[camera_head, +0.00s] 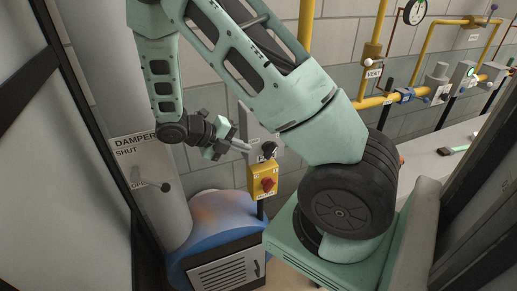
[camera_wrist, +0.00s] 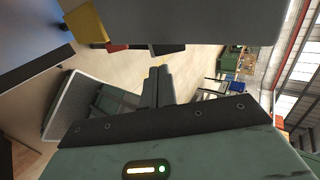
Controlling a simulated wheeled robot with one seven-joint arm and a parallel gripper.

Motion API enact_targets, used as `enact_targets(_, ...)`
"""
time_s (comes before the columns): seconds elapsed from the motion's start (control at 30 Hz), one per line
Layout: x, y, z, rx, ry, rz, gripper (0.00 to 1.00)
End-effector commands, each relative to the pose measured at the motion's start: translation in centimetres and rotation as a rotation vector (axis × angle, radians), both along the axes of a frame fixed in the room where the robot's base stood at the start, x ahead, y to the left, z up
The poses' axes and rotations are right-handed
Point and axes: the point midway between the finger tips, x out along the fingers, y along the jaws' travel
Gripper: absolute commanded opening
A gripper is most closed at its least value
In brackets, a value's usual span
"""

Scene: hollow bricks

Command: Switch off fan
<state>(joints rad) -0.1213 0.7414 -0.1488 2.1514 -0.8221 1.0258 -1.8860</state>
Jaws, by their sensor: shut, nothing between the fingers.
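A grey switch panel (camera_head: 250,125) with a black knob (camera_head: 269,149) is on the wall in the head view. Its label is partly hidden and I cannot read it. Below it is a yellow box (camera_head: 257,171) with a red knob (camera_head: 267,184). A blue rounded housing (camera_head: 215,222), perhaps the fan, stands below. My gripper (camera_head: 244,146) is shut and empty, its tips just left of the black knob; I cannot tell if they touch. In the wrist view the shut fingers (camera_wrist: 160,80) point toward a dark piece (camera_wrist: 168,49), and the yellow box (camera_wrist: 84,22) shows at upper left.
A grey duct (camera_head: 155,195) with a damper lever (camera_head: 166,187) stands close on the left. Yellow pipes (camera_head: 375,101) with valves and a gauge run along the wall at right. A pale bench (camera_head: 430,160) lies below them.

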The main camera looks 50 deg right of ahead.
Motion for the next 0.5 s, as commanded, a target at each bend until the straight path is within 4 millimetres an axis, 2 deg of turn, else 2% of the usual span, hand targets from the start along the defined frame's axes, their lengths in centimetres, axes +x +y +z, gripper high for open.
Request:
enact_targets(0.2,-1.8,-2.8,-2.0,-0.001,0.005,-0.002,0.00)
enact_targets(0.5,-2.7,-4.4,-3.6,-0.001,0.001,0.000,0.00)
